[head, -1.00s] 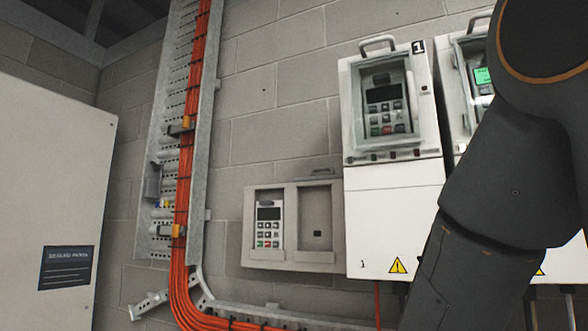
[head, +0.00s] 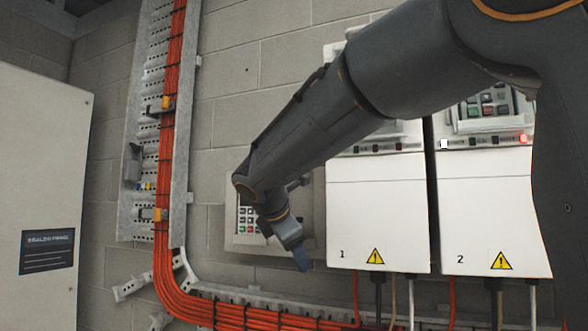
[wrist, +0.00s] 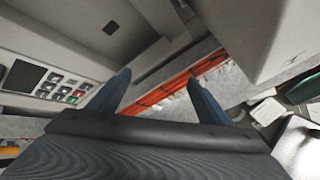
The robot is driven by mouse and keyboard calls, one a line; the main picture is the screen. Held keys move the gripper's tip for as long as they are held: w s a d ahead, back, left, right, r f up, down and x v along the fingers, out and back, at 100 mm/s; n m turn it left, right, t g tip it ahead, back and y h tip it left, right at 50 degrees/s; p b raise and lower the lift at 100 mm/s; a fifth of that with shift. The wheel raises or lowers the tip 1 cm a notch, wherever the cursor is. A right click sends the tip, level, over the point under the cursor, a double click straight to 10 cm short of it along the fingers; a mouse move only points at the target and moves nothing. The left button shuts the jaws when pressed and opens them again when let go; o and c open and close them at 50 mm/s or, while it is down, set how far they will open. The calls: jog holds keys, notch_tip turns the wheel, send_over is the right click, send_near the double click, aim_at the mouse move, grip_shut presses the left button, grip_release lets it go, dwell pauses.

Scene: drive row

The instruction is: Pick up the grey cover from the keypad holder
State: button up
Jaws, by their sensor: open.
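The light grey keypad holder (head: 231,238) is on the block wall, left of the white cabinets, and is mostly covered by my arm in the head view. Its keypad (head: 246,221) shows partly in the left bay. I cannot tell a separate grey cover from the holder. My gripper (head: 300,258) is low in front of the holder's right side. In the wrist view its blue fingers (wrist: 160,97) are apart, with nothing seen between them.
White cabinet 1 (head: 376,215) stands close to the right of my gripper, with cabinet 2 (head: 495,222) beyond it. Orange cables (head: 167,180) run down a metal tray at the left and along below the holder. A large pale cabinet (head: 45,150) is at far left.

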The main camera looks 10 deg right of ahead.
jog(key=w+r+n+t+h+p, duration=0.1)
jog(key=w+r+n+t+p, duration=0.15)
jog(key=r, duration=0.85)
jog(key=w+r+n+t+h+p, duration=0.15)
jog(key=r+n, duration=0.25)
jog(key=r, duration=0.7)
jog(key=shift+n+h, duration=0.75)
jog(key=shift+n, duration=0.2)
jog(key=shift+w+d+r+b, duration=0.2)
jog(key=shift+w+d+r, duration=0.15)
jog(key=shift+w+d, duration=0.5)
jog(key=shift+w+d+r+b, duration=0.25)
jog(key=shift+w+d+r, duration=0.05)
jog(key=shift+w+d, duration=0.5)
jog(key=shift+w+d+r+b, duration=0.2)
jog(key=shift+w+d+r, duration=0.15)
jog(key=shift+w+d, duration=0.5)
jog(key=c, duration=0.9)
jog(key=shift+r, duration=0.1)
jog(key=shift+r+p, duration=1.2)
jog(key=shift+p, duration=0.3)
